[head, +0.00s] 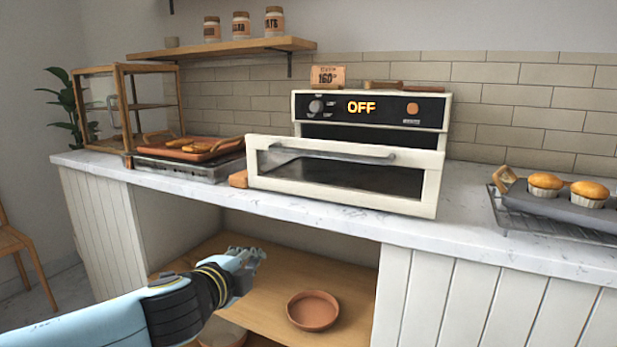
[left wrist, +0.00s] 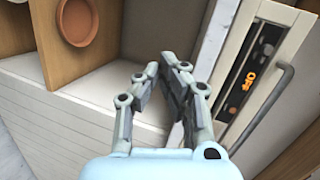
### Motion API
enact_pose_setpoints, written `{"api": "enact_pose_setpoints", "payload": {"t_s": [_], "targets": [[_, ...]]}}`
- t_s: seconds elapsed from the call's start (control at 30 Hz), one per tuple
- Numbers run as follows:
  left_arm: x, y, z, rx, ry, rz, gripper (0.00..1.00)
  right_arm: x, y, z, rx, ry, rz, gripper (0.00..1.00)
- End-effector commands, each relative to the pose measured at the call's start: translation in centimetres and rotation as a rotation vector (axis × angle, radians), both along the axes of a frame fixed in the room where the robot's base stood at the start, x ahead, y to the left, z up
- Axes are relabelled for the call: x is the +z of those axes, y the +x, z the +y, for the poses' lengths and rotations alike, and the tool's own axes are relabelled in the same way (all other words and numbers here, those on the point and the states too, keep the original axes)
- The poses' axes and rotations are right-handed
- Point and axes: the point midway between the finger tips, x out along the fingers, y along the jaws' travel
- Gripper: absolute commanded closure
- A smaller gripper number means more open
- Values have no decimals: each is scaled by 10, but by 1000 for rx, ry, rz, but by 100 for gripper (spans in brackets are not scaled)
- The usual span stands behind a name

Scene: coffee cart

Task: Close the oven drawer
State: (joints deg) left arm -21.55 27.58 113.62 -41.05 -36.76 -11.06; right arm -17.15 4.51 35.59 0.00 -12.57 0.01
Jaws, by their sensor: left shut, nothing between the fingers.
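The white oven (head: 372,108) stands on the counter, its display reading OFF. Its drawer (head: 432,185), with a glass front and a grey bar handle (head: 335,153), stands out in front of the oven body, with a dark gap behind its top edge. In the left wrist view the handle (left wrist: 263,110) shows at the right. My left gripper (head: 252,260) is shut and empty, below the counter edge and in front of the open shelf, lower left of the drawer and apart from it. It also shows in the left wrist view (left wrist: 165,72). My right gripper is out of view.
The marble counter edge (head: 330,225) runs between my left gripper and the drawer. A terracotta dish (head: 313,310) sits on the wooden shelf below. A tray of bread (head: 190,150) is left of the oven; a rack with muffins (head: 545,185) is right.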

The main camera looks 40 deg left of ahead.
Motion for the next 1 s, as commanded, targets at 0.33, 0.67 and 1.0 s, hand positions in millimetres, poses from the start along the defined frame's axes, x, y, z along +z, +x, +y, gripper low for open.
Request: {"api": "enact_pose_setpoints", "payload": {"t_s": [0.33,0.67,1.0], "targets": [[144,8,-51,-200,207,-238,100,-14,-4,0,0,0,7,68],[144,58,-38,-197,203,-238,100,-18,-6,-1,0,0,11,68],[143,122,-23,-198,203,-235,100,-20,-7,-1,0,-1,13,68]]}}
